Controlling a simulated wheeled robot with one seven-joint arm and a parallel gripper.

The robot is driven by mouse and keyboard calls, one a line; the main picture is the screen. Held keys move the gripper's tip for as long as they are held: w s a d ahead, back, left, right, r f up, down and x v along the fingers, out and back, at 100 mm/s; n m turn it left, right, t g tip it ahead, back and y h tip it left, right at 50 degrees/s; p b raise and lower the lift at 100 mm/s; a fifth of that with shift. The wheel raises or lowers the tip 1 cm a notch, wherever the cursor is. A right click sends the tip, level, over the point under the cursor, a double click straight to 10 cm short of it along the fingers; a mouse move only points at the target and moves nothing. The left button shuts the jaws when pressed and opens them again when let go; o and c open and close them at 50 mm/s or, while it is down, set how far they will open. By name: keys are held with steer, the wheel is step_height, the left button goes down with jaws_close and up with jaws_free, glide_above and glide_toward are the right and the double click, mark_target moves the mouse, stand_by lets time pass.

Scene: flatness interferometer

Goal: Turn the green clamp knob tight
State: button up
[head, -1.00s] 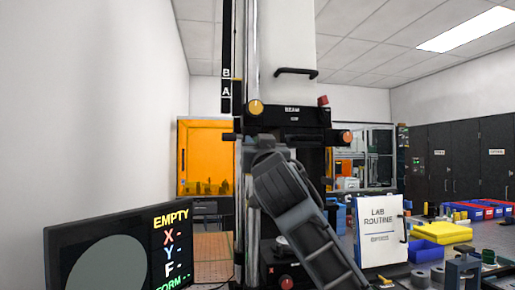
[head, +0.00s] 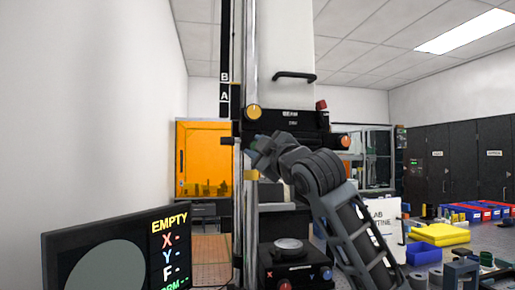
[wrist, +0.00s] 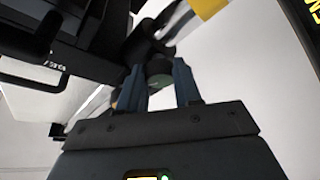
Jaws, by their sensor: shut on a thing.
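The green clamp knob (wrist: 160,82) shows in the wrist view as a dark, greenish round end between my two blue fingers. My gripper (wrist: 161,86) is shut on it, one finger on each side. In the head view my gripper (head: 252,143) reaches to the upright column, just below the black head marked BEAM (head: 290,116). There the knob is mostly hidden by my gripper. I cannot tell how far the knob is turned.
A yellow knob (head: 254,112) sits above my gripper, and an orange knob (head: 346,142) and red knob (head: 321,105) are to the right. A round stage (head: 289,244) stands below. The screen (head: 100,250) at lower left reads EMPTY. A white LAB ROUTINE binder (head: 386,235) is partly behind my arm.

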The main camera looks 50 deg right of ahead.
steer(key=n+y, duration=0.1)
steer(key=n, duration=0.1)
steer(key=n+g, duration=0.1)
steer(key=n, duration=0.2)
steer(key=shift+r+y, duration=0.15)
steer(key=shift+y, duration=0.25)
steer(key=o, duration=1)
steer(key=shift+o, duration=0.2)
steer(key=shift+s, duration=0.1)
steer(key=r+b+v, duration=0.1)
steer(key=b+v, duration=0.1)
steer(key=v, duration=0.5)
steer(key=shift+s+f, duration=0.3)
steer(key=shift+f, duration=0.15)
steer(key=shift+a, duration=0.1)
